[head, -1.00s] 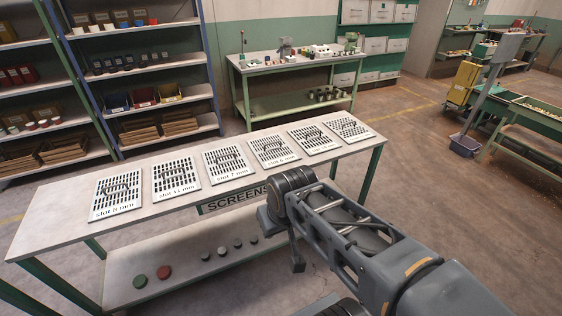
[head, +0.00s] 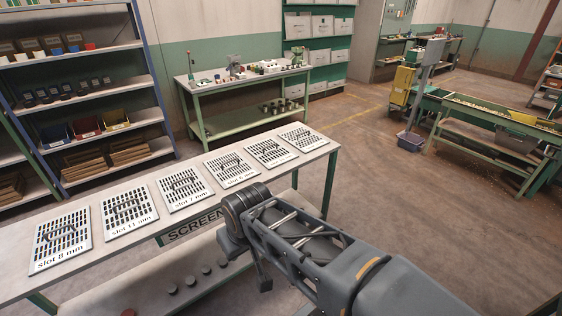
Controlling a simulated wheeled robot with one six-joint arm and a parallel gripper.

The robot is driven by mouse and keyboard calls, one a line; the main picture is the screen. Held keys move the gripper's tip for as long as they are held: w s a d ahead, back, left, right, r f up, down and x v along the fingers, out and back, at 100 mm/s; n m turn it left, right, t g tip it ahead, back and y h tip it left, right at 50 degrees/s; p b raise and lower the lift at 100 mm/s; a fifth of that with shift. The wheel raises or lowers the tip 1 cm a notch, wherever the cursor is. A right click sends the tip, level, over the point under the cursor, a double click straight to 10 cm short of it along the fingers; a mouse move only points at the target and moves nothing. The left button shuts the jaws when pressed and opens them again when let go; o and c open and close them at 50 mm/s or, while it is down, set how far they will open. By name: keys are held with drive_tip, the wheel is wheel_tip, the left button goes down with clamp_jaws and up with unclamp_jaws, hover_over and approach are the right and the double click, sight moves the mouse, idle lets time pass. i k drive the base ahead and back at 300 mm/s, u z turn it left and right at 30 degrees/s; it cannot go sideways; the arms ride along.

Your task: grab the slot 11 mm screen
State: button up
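The slot 11 mm screen (head: 128,211) is a white slotted plate with a dark handle. It lies flat on the screens table (head: 285,181), second from the left in a row of similar plates. Its label is on its front edge. My arm reaches in from the lower right, and its dark round joint stands in front of the table. My gripper's fingers cannot be made out; a small dark part hangs below the joint, apart from every screen.
The slot 8 mm screen (head: 62,240) lies left of it and the slot 7 mm screen (head: 184,188) right of it, with narrow gaps. More screens continue right. A shelf rack (head: 105,90) and a green workbench (head: 240,85) stand behind. Open floor lies right.

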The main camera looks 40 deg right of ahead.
sight(125, 213)
drive_tip(key=u, duration=0.35)
drive_tip(key=i, duration=1.05)
drive_tip(key=u, duration=2.05)
